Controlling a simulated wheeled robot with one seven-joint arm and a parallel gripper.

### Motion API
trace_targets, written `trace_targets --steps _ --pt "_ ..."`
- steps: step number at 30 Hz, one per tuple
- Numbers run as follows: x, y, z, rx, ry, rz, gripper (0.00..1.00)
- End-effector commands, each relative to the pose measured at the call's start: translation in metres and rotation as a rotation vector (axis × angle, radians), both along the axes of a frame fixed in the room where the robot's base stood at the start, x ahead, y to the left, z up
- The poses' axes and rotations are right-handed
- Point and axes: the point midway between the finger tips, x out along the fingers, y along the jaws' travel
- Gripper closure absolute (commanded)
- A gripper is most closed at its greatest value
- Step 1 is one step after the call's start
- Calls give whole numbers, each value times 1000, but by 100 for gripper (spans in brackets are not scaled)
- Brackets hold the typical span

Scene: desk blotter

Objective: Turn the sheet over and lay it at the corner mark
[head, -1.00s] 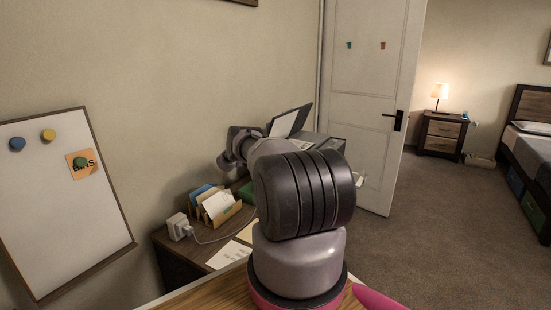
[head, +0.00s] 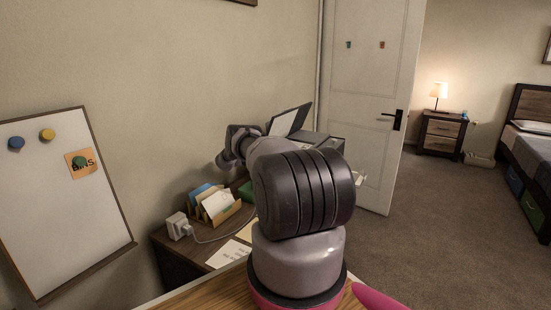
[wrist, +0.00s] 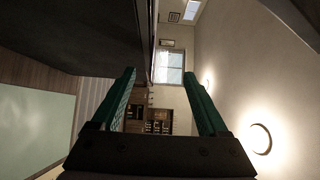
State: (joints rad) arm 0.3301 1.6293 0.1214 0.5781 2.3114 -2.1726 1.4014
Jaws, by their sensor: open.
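My gripper (wrist: 160,76) is open in the wrist view, with two green fingers spread apart and nothing between them. It points across the room, not down at the desk. A pale sheet with printed lines (head: 228,254) lies on the dark desk in the head view, partly hidden by my arm. A yellowish paper (head: 246,232) lies just beyond it. I cannot tell which paper is the task's sheet. A pale green flat surface (wrist: 36,130) shows at the left of the wrist view, perhaps the blotter. No corner mark can be made out.
A wooden letter holder (head: 217,212) with envelopes and a white plug block (head: 178,226) with a cord stand on the desk by the wall. A whiteboard (head: 60,205) hangs at left. A door (head: 370,100) stands behind. Open carpet (head: 440,230) lies to the right.

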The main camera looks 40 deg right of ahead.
Motion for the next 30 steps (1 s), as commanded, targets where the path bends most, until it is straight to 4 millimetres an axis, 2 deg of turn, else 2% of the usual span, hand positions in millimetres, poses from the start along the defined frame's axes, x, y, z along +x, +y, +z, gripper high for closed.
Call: trace_targets --steps 8,30 --pt "3 5 0 0 -1 1 23" --pt "20 39 0 0 -1 1 23"
